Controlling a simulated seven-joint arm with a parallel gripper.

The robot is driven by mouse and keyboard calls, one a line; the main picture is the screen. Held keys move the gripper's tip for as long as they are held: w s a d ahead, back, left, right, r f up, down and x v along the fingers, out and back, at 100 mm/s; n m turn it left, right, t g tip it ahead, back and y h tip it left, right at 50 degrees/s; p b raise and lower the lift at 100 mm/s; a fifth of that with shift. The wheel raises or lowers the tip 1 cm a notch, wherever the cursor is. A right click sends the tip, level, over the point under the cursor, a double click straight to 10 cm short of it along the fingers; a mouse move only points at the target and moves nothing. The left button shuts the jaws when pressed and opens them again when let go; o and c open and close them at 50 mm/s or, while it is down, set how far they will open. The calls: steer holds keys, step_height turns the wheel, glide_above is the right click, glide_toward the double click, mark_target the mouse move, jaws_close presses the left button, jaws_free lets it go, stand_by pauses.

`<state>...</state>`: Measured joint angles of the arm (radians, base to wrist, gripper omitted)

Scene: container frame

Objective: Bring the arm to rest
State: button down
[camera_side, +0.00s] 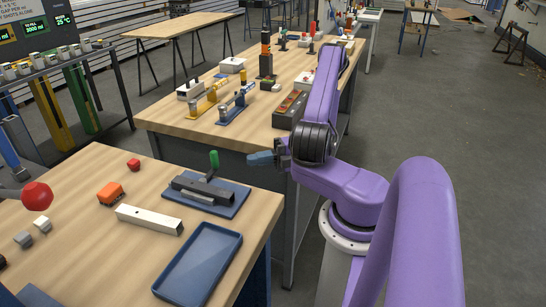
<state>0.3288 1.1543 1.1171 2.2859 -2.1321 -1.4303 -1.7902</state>
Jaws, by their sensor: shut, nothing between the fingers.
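My gripper (262,158) is at the end of my purple arm, in the middle of the side view. It points left and its blue fingertips are shut with nothing between them. It hangs over the gap between the near and far wooden tables, apart from the objects below. The fingertips are small in this view.
The far table (175,125) carries clamps and boxes. Open floor (450,130) lies right.

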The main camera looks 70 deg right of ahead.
steer(key=v, duration=0.5)
steer(key=w+d+f+m+g+h, duration=0.1)
steer(key=w+f+m+g+h, duration=0.15)
steer(key=w+g+h, duration=0.8)
steer(key=w+a+r+m+t, duration=0.35)
steer(key=w+a+r, duration=0.4)
steer(key=a, duration=0.25)
steer(key=s+a+r+m+g, duration=0.3)
steer(key=s+a+r+m, duration=0.2)
steer(key=s+a, duration=0.65)
steer(key=s+a+r+m+g, duration=0.1)
steer(key=s+a+m+g, duration=0.1)
steer(key=s, duration=1.4)
steer(key=shift+s+a+r+g, duration=0.25)
steer(key=shift+a+g, duration=0.2)
steer(key=shift+g, duration=0.55)
